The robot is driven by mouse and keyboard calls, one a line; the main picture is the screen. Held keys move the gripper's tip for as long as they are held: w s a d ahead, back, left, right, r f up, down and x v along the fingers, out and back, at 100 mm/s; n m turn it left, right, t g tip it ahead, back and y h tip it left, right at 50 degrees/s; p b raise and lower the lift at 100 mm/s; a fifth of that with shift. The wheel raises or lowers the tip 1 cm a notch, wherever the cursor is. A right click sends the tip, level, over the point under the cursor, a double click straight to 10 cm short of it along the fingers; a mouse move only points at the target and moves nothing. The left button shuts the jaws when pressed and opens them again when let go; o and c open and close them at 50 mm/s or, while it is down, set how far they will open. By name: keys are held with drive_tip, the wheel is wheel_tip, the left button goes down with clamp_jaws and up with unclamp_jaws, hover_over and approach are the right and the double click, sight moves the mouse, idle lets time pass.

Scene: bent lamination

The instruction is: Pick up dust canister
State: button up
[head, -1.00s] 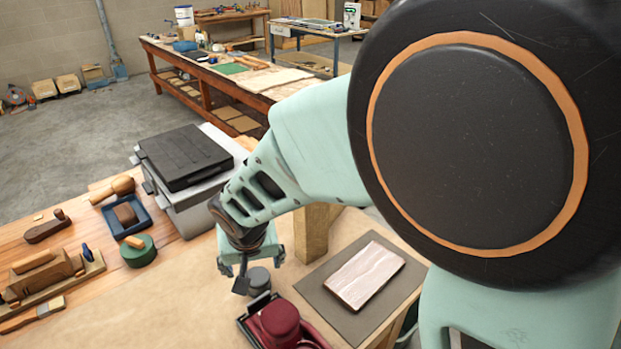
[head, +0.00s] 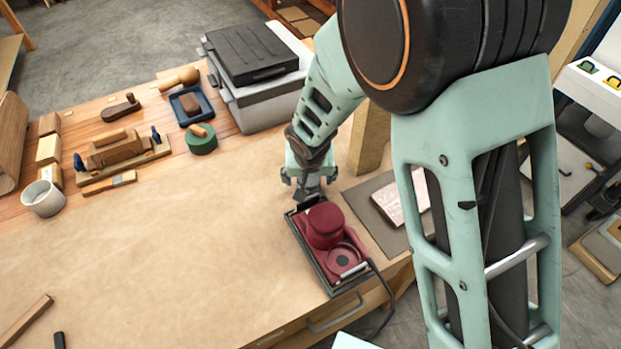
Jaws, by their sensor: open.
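A red sander (head: 325,225) lies on a dark tray on the paper-covered bench. A small grey cylinder (head: 309,192), which looks like the dust canister, is at the sander's far end. My gripper (head: 309,181) is open and points down over the grey cylinder, with a finger on each side of it. The gripper partly hides the cylinder, so I cannot tell whether the fingers touch it.
A wooden post (head: 370,140) stands close to the right of my gripper. A grey case with a black lid (head: 253,55) is behind it, and a green round tin (head: 201,140) is to the left.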

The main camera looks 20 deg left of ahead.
drive_tip(key=c, duration=1)
